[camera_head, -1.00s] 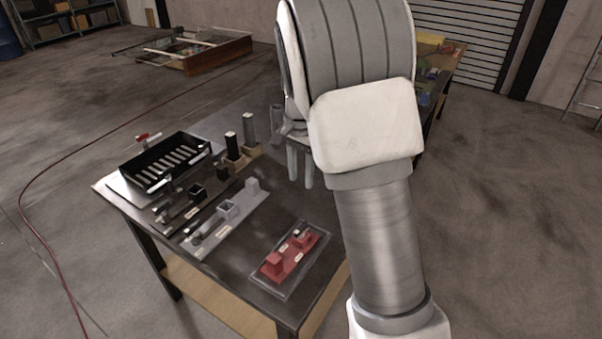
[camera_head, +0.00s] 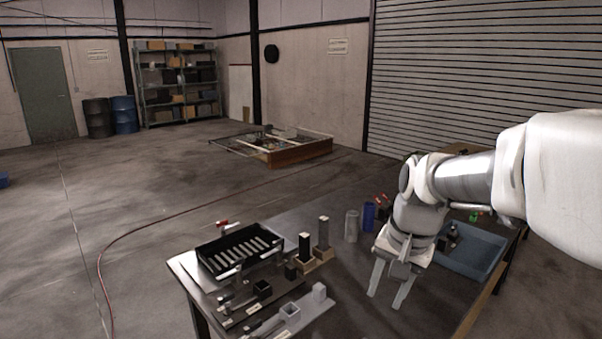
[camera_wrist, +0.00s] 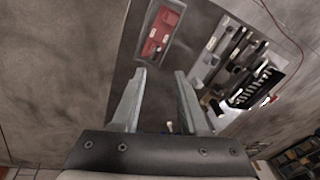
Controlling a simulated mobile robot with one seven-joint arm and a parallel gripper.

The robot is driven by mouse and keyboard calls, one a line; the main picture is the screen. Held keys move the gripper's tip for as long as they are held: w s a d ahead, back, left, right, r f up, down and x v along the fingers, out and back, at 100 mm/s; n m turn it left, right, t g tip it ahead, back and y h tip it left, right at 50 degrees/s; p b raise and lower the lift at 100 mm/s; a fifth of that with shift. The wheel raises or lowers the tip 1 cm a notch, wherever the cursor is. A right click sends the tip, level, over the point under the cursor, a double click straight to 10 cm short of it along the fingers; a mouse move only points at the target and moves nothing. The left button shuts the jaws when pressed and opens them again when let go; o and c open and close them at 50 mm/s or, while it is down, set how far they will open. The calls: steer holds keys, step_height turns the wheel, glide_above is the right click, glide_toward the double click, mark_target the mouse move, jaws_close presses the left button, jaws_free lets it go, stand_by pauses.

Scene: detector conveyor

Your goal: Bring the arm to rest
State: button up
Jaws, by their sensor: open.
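My gripper (camera_head: 388,282) hangs over the dark table (camera_head: 345,300) in the head view, with its fingers pointing down. The two fingers are spread apart with nothing between them. In the wrist view my gripper (camera_wrist: 160,75) also shows open and empty above the table. My arm reaches in from the right edge of the head view and bends down at the wrist. No object touches the fingers in either view.
A black slotted tray (camera_head: 209,250) and several small fixtures stand on the table's left. Two dark posts in wooden blocks, a grey cylinder (camera_head: 351,226) and a blue cylinder (camera_head: 369,216) stand behind. A blue bin (camera_head: 490,252) is right of my gripper. A red fixture (camera_wrist: 162,32) shows in the wrist view.

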steer(key=s+r+n+t, duration=0.1)
steer(key=s+n, duration=0.2)
steer(key=s, duration=0.5)
steer(key=s+a+r+n+t+h, duration=0.1)
steer(key=s+n+t, duration=0.1)
steer(key=s, duration=0.6)
steer(key=shift+r+n, duration=0.2)
steer(key=shift+n, duration=0.4)
